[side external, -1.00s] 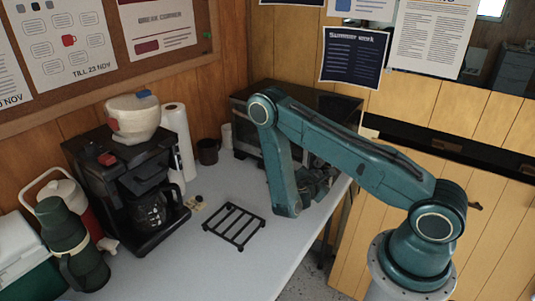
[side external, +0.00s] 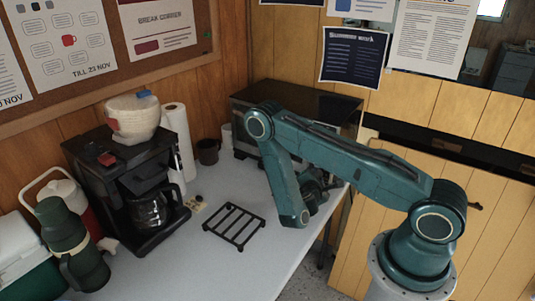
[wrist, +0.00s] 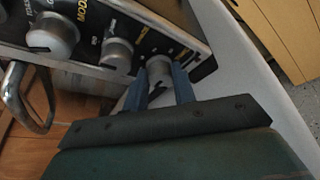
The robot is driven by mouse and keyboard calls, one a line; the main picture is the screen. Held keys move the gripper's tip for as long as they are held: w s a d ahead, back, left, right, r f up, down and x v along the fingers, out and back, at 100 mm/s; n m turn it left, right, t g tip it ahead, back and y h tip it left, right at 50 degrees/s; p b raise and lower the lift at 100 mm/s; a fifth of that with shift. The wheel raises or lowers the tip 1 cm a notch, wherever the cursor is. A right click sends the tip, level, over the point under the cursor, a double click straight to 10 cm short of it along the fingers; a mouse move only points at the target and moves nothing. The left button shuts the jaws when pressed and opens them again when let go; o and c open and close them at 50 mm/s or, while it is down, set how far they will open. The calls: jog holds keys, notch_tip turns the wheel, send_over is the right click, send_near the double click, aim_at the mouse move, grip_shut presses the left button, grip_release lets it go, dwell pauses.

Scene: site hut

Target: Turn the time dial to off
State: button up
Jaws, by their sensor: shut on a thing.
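The toaster oven (side external: 318,98) stands at the back of the table, its front partly hidden by my arm. In the wrist view its control panel (wrist: 85,30) shows a row of silver knobs. The knob at the end of the row, taken as the time dial (wrist: 158,68), sits between the fingers of my gripper (wrist: 157,85), which is shut on it. Its pointer and the off mark cannot be read. In the side view my gripper (side external: 318,187) is at the oven's right front, mostly hidden behind my wrist.
Another knob (wrist: 117,53) is close beside the gripped one, and a further knob (wrist: 52,35) lies beyond. The metal door handle (wrist: 20,100) sticks out at left. A black rack (side external: 234,225) lies on the table (side external: 200,265). A coffee maker (side external: 125,180) stands at left.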

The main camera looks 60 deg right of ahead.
jog(key=o, duration=1)
jog(key=shift+a, duration=0.2)
jog(key=shift+v, duration=6.75)
jog(key=shift+s, duration=0.1)
